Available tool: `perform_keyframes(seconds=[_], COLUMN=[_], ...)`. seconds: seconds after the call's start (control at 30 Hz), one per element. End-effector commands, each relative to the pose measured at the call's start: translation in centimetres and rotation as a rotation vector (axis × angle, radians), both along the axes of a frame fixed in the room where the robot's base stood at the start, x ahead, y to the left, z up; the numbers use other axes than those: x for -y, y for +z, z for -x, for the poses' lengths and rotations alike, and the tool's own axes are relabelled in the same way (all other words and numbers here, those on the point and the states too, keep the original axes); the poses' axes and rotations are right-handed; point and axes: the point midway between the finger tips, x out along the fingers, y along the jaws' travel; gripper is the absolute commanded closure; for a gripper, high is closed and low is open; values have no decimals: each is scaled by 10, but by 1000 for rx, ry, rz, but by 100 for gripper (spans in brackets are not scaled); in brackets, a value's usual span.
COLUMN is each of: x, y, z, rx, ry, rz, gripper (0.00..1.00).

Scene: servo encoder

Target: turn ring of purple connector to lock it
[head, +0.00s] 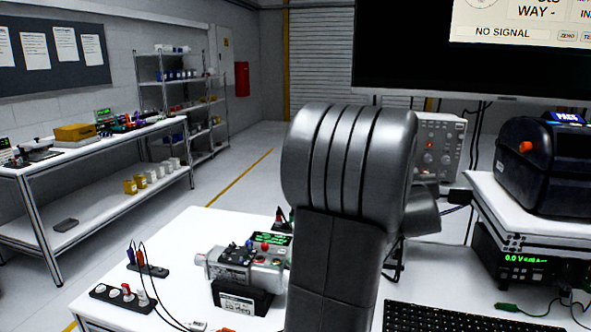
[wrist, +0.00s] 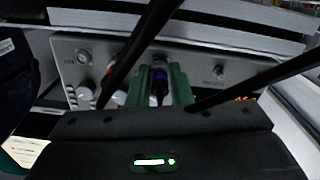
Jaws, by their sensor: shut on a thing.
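In the wrist view, my gripper (wrist: 160,82) has two green fingers close together, shut on the purple connector (wrist: 159,88). Only a narrow dark and purple strip of the connector shows between the fingers. The connector is at the front panel of a grey instrument (wrist: 205,72). The angle of its ring and any lock marks cannot be made out. In the head view, my arm hides the gripper and the connector. Part of what looks like the same grey instrument (head: 440,145) shows just right of my arm.
Knobs (wrist: 84,93) and a small socket (wrist: 218,72) sit on the panel beside the fingers. In the head view, a servo motor unit (head: 240,270) stands left of my arm, a keyboard (head: 460,318) lies in front, and a monitor (head: 410,70) hangs above. Thin cables lie on the table.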

Motion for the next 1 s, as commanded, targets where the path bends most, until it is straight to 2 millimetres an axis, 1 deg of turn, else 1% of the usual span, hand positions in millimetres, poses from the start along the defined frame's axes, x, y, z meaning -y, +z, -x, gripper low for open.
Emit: perform_keyframes(seconds=[1.0], x=[0], y=[0], z=[0], rx=[68], ry=[0], rz=[-274], gripper=[96])
